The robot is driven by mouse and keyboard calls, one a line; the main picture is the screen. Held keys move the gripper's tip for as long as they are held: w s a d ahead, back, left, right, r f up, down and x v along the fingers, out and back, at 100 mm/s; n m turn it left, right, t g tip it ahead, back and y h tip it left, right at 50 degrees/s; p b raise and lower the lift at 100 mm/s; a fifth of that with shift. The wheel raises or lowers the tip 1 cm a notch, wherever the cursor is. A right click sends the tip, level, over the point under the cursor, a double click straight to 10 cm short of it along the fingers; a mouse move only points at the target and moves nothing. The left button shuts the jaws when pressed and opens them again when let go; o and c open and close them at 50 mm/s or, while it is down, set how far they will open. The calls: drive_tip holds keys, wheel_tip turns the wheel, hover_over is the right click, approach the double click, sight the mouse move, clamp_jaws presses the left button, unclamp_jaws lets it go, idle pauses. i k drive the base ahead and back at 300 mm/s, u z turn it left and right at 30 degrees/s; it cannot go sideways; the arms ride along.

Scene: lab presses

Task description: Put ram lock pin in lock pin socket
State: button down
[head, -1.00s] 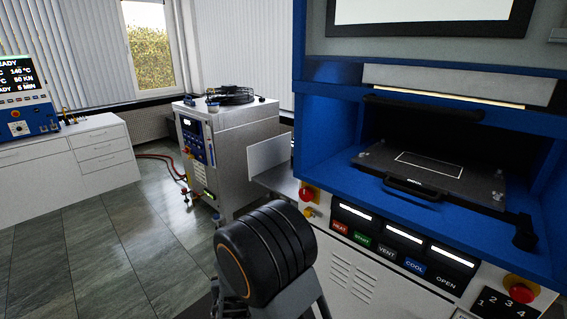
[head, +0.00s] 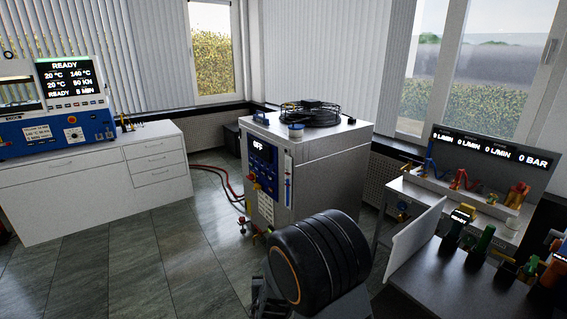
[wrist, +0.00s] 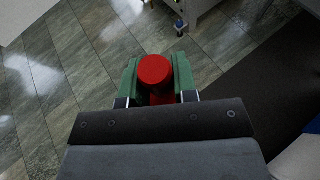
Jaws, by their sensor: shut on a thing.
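My gripper (wrist: 155,80) shows in the wrist view with two green fingers. It is shut on a red round-headed piece, which I take for the ram lock pin (wrist: 154,68). The lower part of the pin is partly hidden by the gripper body. The floor is beneath it. In the head view my gripper and the pin are hidden behind my dark arm link. I cannot make out the lock pin socket in either view. A small blue press (head: 55,130) with a lit READY display (head: 72,80) stands at the far left.
The press stands on a white drawer cabinet (head: 100,180). A bench (head: 440,285) with coloured fittings and a white upright panel (head: 412,245) is at right. The tiled floor at left is clear.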

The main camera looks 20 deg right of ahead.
sight(504, 279)
drive_tip(key=z, duration=0.35)
drive_tip(key=i, duration=1.35)
drive_tip(key=z, duration=1.85)
drive_tip(key=i, duration=1.15)
drive_tip(key=z, duration=0.9)
